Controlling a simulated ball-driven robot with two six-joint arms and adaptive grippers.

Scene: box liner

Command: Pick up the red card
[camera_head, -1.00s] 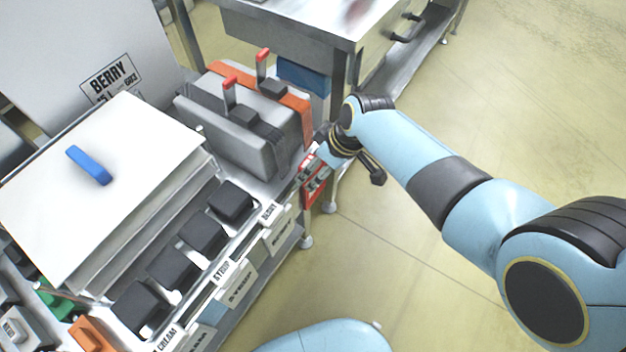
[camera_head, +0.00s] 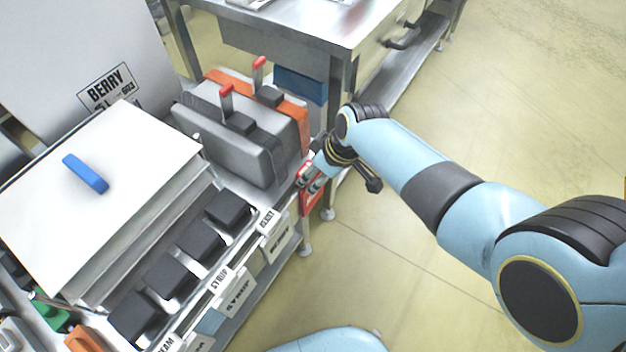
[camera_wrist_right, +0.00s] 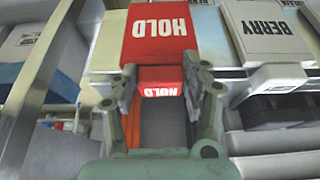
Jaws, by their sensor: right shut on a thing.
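The red card reads HOLD and shows at the right end of the shelf's front rail in the head view (camera_head: 312,199). In the right wrist view a large red HOLD face (camera_wrist_right: 160,36) lies past the fingertips, and a smaller red HOLD part (camera_wrist_right: 160,82) sits between the fingers. My right gripper (camera_head: 311,173) reaches in from the right at the card's upper part. In the wrist view its fingers (camera_wrist_right: 162,88) are shut on the red card from both sides. The exact contact is partly hidden. My left gripper is not in view.
White label cards, including BERRY (camera_wrist_right: 276,29), hang along the front rail beside the red card. A grey case with red-tipped levers (camera_head: 235,130) stands just behind. A steel table (camera_head: 345,30) is beyond. Open floor (camera_head: 480,110) lies to the right.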

